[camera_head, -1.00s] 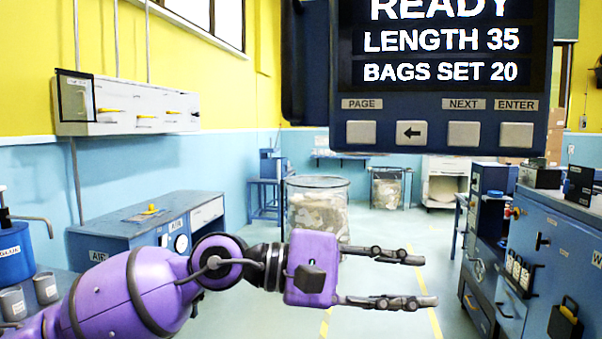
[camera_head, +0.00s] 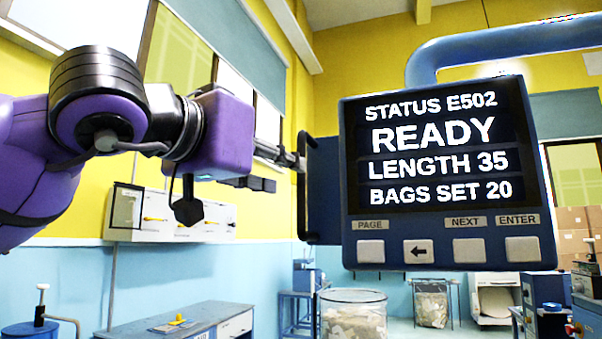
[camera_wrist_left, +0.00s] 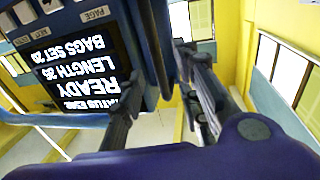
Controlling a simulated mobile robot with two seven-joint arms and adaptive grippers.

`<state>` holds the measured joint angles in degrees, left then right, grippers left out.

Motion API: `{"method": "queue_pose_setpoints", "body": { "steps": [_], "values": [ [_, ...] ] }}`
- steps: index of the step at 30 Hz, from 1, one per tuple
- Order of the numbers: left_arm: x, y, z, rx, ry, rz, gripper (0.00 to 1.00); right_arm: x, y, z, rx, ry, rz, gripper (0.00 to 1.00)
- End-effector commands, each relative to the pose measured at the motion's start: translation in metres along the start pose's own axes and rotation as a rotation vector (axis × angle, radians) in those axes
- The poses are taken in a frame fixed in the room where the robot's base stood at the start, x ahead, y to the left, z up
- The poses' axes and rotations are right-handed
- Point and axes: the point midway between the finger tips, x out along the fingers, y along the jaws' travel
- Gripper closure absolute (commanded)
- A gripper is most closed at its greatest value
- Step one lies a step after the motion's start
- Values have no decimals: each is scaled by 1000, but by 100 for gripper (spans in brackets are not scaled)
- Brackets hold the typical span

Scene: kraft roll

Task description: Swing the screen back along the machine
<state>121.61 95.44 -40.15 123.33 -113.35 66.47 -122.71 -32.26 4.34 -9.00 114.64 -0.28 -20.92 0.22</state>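The screen (camera_head: 445,170) is a dark blue panel reading STATUS E502, READY, LENGTH 35, BAGS SET 20, with a row of buttons below. It hangs from a thick blue curved arm (camera_head: 500,52). A dark handle bar (camera_head: 303,190) stands upright on its left side. My left gripper (camera_head: 285,172) is raised at that handle, its fingers apart and pointing right. In the left wrist view the screen (camera_wrist_left: 75,75) is upside down, and the spread fingers (camera_wrist_left: 165,100) lie on either side of the screen's handle edge; contact cannot be told. My right gripper is out of view.
Below are a blue bench (camera_head: 180,325), a clear bin of scraps (camera_head: 353,315) and a blue machine (camera_head: 545,290) at the lower right. The air left of the handle holds only my arm.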

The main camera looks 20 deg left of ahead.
Motion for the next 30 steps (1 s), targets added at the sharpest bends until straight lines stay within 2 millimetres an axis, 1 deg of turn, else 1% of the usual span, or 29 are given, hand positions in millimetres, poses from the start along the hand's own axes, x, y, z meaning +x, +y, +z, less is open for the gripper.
{"method": "queue_pose_setpoints", "body": {
  "steps": [1, 6, 10, 15, 22, 29, 30],
  "values": [
    [8, 1, 0, -1, -3, 2, 69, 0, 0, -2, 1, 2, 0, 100],
    [36, 2, -1, -2, -2, 3, 69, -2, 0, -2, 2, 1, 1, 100],
    [52, 2, -1, -4, -1, 4, 69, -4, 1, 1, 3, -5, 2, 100],
    [62, 1, 0, -3, -1, 3, 69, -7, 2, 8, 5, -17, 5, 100],
    [62, 1, 0, -4, -1, 3, 69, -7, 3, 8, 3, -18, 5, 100],
    [62, 1, 0, -4, -2, 4, 99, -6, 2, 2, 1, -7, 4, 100],
    [62, 1, 0, -4, -2, 4, 100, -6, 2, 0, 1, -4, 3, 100]
  ]
}}
